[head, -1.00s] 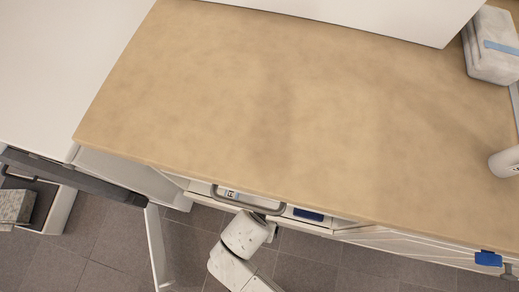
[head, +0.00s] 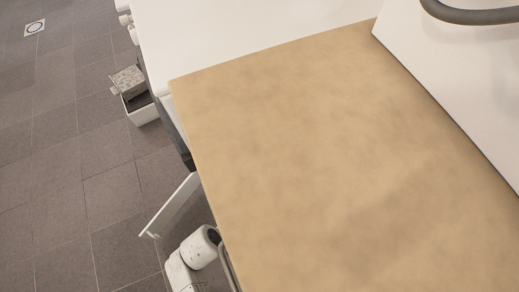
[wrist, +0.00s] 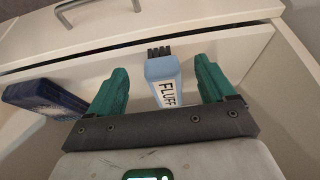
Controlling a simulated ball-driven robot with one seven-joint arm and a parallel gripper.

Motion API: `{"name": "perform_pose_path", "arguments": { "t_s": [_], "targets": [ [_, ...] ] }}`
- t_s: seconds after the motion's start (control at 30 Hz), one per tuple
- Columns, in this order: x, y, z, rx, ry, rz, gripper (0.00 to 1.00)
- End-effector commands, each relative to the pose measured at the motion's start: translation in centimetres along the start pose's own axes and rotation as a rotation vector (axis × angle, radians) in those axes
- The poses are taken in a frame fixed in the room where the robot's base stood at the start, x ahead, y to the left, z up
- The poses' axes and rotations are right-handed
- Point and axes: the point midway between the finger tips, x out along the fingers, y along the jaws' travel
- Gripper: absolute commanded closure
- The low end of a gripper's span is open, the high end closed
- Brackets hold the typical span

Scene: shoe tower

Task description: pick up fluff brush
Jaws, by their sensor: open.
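The fluff brush (wrist: 165,82) shows in the wrist view as a light blue block with a white label reading "FLUFF" and dark bristles at its far end. It lies in an open white drawer. My gripper (wrist: 160,75) is open, with one green finger on each side of the brush. The near end of the brush is hidden behind my gripper's dark crossbar. In the head view my gripper and the brush are not visible; only part of my arm shows below the counter edge.
A dark blue item (wrist: 45,98) lies in the drawer left of the brush. The drawer front with a metal handle (wrist: 88,14) stands beyond the bristles.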

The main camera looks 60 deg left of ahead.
Motion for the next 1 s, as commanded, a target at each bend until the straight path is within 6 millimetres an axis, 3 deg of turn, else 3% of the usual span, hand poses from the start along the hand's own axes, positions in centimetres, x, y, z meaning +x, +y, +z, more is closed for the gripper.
{"name": "perform_pose_path", "arguments": {
  "t_s": [0.2, 0.53, 0.8, 1.0],
  "targets": [
    [1.4, 0.0, -3.4, 0.002, 0.000, 0.000, 0.17],
    [2.5, 0.0, -5.8, 0.003, 0.000, 0.001, 0.17],
    [6.8, 0.0, -5.6, -0.001, 0.000, 0.001, 0.17],
    [7.4, 0.0, -5.7, 0.000, 0.000, 0.000, 0.17]
  ]
}}
